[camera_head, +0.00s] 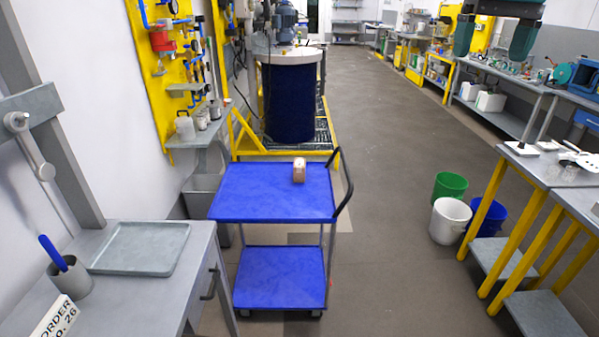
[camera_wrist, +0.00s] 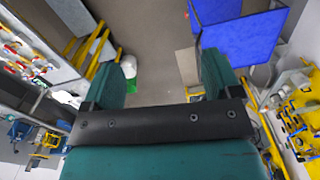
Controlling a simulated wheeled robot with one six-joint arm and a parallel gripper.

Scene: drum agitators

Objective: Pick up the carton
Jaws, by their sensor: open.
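A small light-brown carton (camera_head: 299,171) with a pale label stands on the top shelf of a blue cart (camera_head: 262,197), near its far right part. The carton does not show in the wrist view. The blue cart shows at the upper right of the wrist view (camera_wrist: 236,38). My gripper (camera_head: 493,46) hangs at the top right of the head view, far from the carton. Its two green fingers are spread apart and empty in the wrist view (camera_wrist: 166,72).
A grey table with a tray (camera_head: 140,248) and a cup (camera_head: 70,278) stands front left. The cart's black handle (camera_head: 344,185) is on its right. A dark blue drum (camera_head: 288,100) stands behind. Green (camera_head: 449,187) and white buckets (camera_head: 449,220) stand right. The aisle floor is clear.

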